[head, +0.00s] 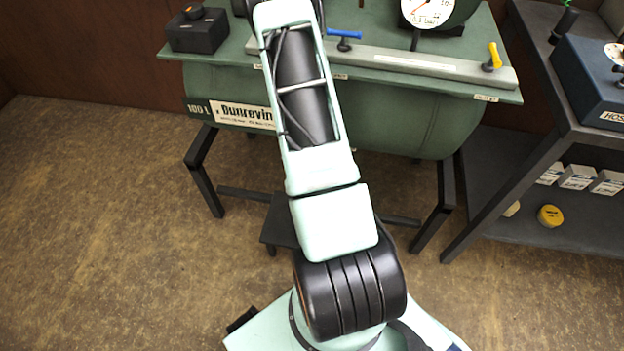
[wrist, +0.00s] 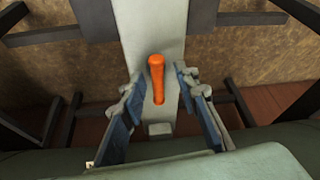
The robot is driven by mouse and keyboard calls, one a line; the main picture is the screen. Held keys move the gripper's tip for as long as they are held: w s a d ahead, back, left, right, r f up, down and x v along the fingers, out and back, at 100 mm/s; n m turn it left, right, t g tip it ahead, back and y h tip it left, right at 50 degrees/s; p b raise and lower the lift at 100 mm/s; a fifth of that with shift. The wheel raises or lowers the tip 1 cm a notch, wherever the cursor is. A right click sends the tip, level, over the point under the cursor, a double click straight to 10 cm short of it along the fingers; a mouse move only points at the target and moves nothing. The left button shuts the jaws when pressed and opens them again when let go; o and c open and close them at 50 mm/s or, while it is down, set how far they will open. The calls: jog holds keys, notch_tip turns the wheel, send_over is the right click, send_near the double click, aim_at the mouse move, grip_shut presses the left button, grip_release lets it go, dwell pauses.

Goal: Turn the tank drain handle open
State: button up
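The orange handle (wrist: 157,82), which looks like the tank drain handle, shows in the middle of the wrist view. It is a short bar pointing up the picture, over a pale grey strip (wrist: 153,30). My gripper (wrist: 160,92) is open, with one finger left of the handle and one right. A gap shows on each side, and I cannot tell how deep the handle lies between the fingers. In the head view the green tank (head: 400,125) stands on a black frame. My arm covers part of it, and the drain handle and my gripper are hidden there.
A blue-handled valve (head: 344,37) and a yellow-handled one (head: 493,57) sit on the rail above the tank. A pressure gauge (head: 428,12) and a black box (head: 197,31) stand there too. A dark shelf bench (head: 545,160) is at right. Floor at left is clear.

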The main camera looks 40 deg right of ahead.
jog(key=v, duration=1.2)
jog(key=shift+d, duration=0.1)
dwell(0.5)
